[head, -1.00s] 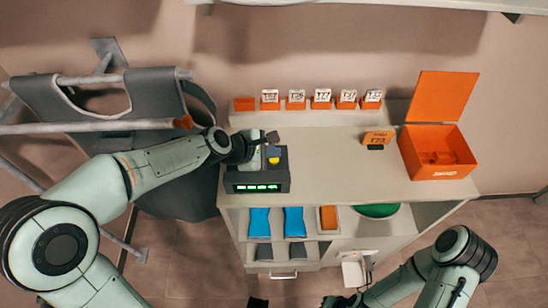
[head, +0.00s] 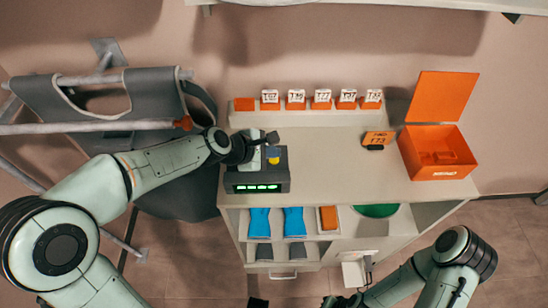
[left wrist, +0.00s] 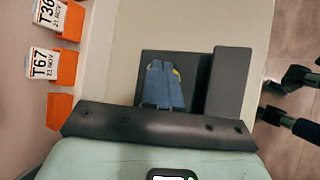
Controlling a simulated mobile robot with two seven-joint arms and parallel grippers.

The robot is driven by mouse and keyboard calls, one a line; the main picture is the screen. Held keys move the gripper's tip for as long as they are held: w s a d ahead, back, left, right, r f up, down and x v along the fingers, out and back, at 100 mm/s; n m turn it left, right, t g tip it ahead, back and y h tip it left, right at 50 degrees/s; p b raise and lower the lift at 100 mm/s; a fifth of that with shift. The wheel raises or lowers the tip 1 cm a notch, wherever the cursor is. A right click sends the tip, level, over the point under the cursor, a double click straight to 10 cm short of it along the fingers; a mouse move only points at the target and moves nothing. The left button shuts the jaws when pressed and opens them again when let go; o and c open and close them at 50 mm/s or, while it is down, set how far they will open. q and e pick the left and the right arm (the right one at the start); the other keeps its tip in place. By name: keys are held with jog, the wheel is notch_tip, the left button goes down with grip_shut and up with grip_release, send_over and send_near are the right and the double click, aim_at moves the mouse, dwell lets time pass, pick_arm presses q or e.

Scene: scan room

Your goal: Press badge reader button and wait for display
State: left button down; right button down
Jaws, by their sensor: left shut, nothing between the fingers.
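The badge reader (head: 258,187) is a dark box at the front left of the counter, with a lit green display of several bars on its front. Its yellow button (head: 274,158) shows on top. My left gripper (head: 272,149) is over the reader at the button. In the left wrist view its blue-grey fingers (left wrist: 162,84) are shut and empty, with a yellow sliver of the button beside their tips. They hide most of the button, and I cannot tell whether they touch it. My right gripper (head: 342,301) is cut off at the bottom edge.
Orange tag holders (head: 321,103) line the back ledge. An open orange box (head: 438,172) and a small orange number sign (head: 378,138) stand at the right. Blue packs (head: 294,222) lie in shelves below. A grey apron (head: 45,100) hangs at the left. The counter middle is clear.

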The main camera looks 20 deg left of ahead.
aim_at(271, 161)
dwell(0.5)
pick_arm(q)
jog(key=shift+f+b, duration=0.3)
jog(key=shift+f, duration=0.15)
pick_arm(e)
jog(key=shift+s+f, duration=0.2)
jog(key=shift+f, duration=0.15)
pick_arm(q)
jog(key=shift+f, duration=0.1)
jog(key=shift+r+p, duration=0.45)
jog(key=shift+r, duration=0.1)
pick_arm(e)
jog(key=shift+w+r, duration=0.3)
jog(key=shift+r, duration=0.25)
